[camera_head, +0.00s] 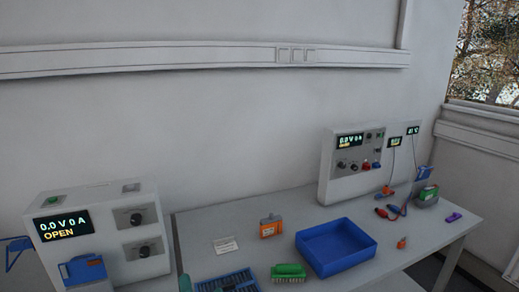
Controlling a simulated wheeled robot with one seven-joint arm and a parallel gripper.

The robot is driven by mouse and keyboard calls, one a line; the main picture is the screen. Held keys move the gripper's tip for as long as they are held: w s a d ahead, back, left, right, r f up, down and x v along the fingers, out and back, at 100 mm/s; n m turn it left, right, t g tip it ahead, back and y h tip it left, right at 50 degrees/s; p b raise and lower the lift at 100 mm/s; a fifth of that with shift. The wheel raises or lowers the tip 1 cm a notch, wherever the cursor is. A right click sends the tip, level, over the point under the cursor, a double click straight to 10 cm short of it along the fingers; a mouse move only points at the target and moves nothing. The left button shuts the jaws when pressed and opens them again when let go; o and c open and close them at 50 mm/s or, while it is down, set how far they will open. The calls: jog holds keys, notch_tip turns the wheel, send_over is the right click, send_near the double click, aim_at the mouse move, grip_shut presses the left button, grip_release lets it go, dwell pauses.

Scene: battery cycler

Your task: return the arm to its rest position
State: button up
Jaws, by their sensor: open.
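My gripper and arm do not show in the head camera view, so I cannot see where they are or what is near them. The view takes in a grey table (202,262) against a pale wall, with a battery cycler (333,185) at the back right. Its screen reads about zero and it has several knobs and plugs. A second grey instrument (95,200) at the left reads "0.0 V 0 A OPEN".
A blue tray (337,266) stands mid-table, apparently empty. An orange-and-grey battery (270,227), a white card (226,245), a green brush-like block (288,272) and a dark blue rack (228,284) are around it. Red and dark leads (390,210) lie at the right.

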jog(key=s+d+f+g+h, duration=0.1)
jog(key=s+d+f+h, duration=0.25)
jog(key=s+f, duration=0.5)
jog(key=s+d+f+g+h, duration=0.1)
jog(key=s+d+f+h, duration=0.25)
jog(key=s+f, duration=0.45)
jog(key=s+d+f+n, duration=0.2)
jog(key=s+d+n, duration=0.1)
jog(key=s, duration=0.6)
jog(key=s+d+f+n+g, duration=0.1)
jog(key=s+d+f+n, duration=0.1)
jog(key=s, duration=0.7)
jog(key=shift+s+d+n+g+h, duration=0.15)
jog(key=shift+d+n+g+h, duration=0.25)
jog(key=shift+n, duration=0.6)
